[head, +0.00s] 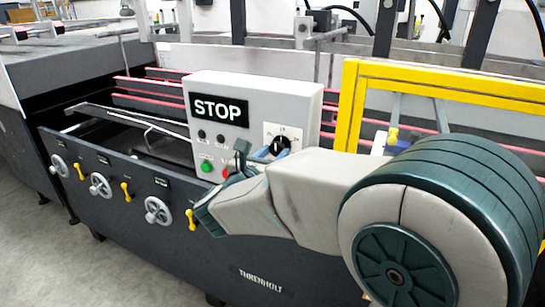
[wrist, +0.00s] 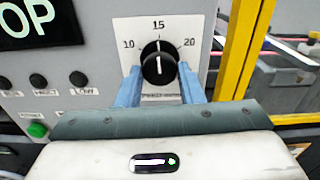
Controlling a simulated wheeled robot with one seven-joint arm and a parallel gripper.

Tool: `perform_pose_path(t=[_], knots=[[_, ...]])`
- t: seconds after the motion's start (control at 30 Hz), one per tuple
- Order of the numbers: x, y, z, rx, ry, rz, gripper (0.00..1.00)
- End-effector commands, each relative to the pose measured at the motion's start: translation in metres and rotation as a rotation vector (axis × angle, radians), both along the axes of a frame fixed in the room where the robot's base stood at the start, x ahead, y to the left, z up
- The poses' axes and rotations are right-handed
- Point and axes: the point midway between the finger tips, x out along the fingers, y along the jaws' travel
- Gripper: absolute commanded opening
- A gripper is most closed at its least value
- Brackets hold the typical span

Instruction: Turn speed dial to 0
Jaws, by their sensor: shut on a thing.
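The speed dial (wrist: 158,65) is a black round knob with a white pointer line on a white scale plate in the wrist view. The marks 10, 15 and 20 show; the pointer stands upright, at about 15. The lower part of the scale is hidden by the dial and my gripper. The dial also shows on the control box in the head view (head: 279,146). My gripper (wrist: 159,72) has its blue fingers on both sides of the dial, shut on it. In the head view my gripper (head: 243,160) is in front of the box, partly hidden by my arm.
The grey control box (head: 255,90) carries a STOP display (head: 218,109), small black knobs and a green button (head: 207,167). A red button (head: 225,173) is close to my gripper. A yellow frame (head: 349,100) stands to the right. Handwheels and yellow levers line the machine's front.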

Motion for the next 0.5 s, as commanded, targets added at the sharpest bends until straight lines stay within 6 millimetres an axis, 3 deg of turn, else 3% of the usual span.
perform_pose_path(t=[0.5], knots=[[-0.0003,-0.0002,-0.0024,-0.374,0.152,0.001,0.11]])
